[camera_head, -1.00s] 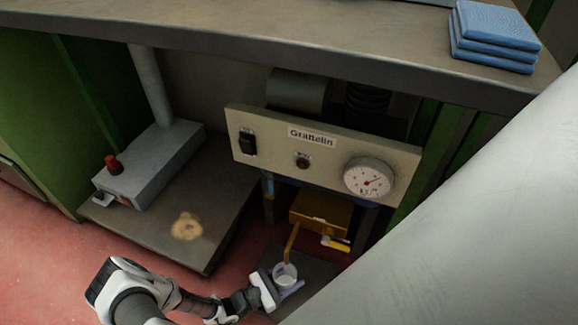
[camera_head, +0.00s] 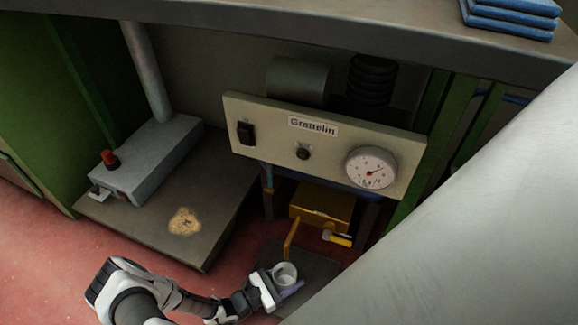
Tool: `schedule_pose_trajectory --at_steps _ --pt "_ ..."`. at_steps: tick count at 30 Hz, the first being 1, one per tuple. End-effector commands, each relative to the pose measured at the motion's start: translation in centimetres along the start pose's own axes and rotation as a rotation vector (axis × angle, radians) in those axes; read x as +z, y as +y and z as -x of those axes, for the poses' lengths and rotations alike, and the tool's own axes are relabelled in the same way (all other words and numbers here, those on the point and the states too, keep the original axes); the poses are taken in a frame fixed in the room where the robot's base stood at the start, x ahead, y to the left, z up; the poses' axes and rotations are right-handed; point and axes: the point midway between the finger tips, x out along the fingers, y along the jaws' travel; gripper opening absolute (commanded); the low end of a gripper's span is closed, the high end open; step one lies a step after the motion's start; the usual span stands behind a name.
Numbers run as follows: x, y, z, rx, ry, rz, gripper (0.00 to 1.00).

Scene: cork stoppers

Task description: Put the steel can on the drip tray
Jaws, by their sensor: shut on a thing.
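The steel can (camera_head: 285,272) is a small light-grey open-topped cup, upright at the lower middle of the head view. My gripper (camera_head: 281,287) is shut on it, with one finger showing along its near right side. The drip tray appears to be the dark flat plate (camera_head: 318,273) below the brass spout (camera_head: 290,238). The can is over the left part of this plate, just below the spout's end. I cannot tell whether the can's base touches the plate; the gripper hides it.
A panel (camera_head: 272,131) with a switch and dial stands behind. A brass block with a yellow-handled lever (camera_head: 337,238) is just beyond the can. A low platform (camera_head: 150,228) with a grey press stand is at left. A pale, smooth surface blocks the lower right.

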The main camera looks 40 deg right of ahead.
Motion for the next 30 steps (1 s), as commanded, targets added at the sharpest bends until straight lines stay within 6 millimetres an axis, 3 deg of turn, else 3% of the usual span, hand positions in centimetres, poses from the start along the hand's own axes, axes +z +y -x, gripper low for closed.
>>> schedule_pose_trajectory --at_steps 9,10,15,30 --pt "-0.74 0.01 -0.01 0.000 -0.001 0.000 0.26" --pt "-0.60 0.01 -0.01 0.000 -0.001 0.000 0.57" --pt "-0.60 -0.01 -0.01 0.000 0.000 0.000 0.78" --pt "-0.49 -0.02 -0.01 0.000 0.000 0.000 0.78"
